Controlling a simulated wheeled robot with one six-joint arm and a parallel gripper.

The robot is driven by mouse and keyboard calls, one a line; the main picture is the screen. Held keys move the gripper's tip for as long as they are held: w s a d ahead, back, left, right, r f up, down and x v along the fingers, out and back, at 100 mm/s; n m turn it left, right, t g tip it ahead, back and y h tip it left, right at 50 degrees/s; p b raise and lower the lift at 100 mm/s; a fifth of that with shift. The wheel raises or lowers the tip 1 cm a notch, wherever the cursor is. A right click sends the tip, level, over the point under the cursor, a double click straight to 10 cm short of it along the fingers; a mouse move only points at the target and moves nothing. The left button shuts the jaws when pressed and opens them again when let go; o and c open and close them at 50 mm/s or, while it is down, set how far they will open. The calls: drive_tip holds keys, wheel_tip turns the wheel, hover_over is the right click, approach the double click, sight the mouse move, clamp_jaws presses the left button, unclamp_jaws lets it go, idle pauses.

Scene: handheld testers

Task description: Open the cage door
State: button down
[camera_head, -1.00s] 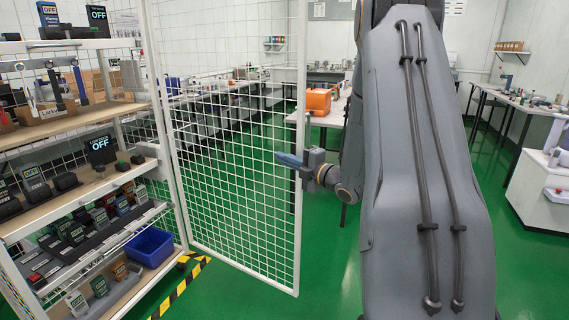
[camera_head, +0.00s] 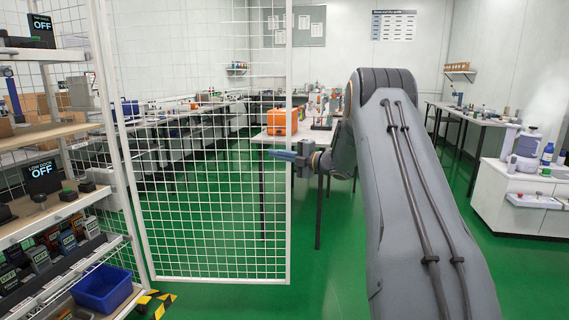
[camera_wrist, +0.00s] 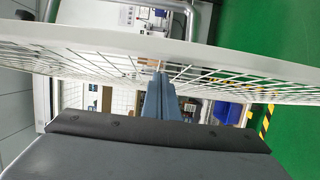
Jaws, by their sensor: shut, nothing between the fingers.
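The cage door (camera_head: 288,215) is a white wire-mesh panel in a white frame. It stands swung out from the shelving at the left of the head view, with its free edge to the right. My gripper (camera_head: 283,156) is shut and empty at mid-height by that free edge, its fingers pointing left across it. In the wrist view the blue-grey fingers of my gripper (camera_wrist: 160,98) reach to the white door frame (camera_wrist: 110,38) and mesh. I cannot tell whether they touch it. A curved grey bar (camera_wrist: 165,4) shows beyond the frame.
Shelving (camera_head: 70,130) with testers and a blue bin (camera_head: 103,288) stands at the left. Black-yellow floor tape (camera_head: 155,300) lies near it. Workbenches, one with an orange case (camera_head: 281,122), stand behind and right. Green floor (camera_head: 335,270) is open between door and benches.

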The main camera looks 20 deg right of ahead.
drive_tip(key=shift+w+d, duration=0.1)
idle(0.3)
drive_tip(key=p+v, duration=0.2)
drive_tip(key=v, duration=0.9)
drive_tip(key=shift+s, duration=0.4)
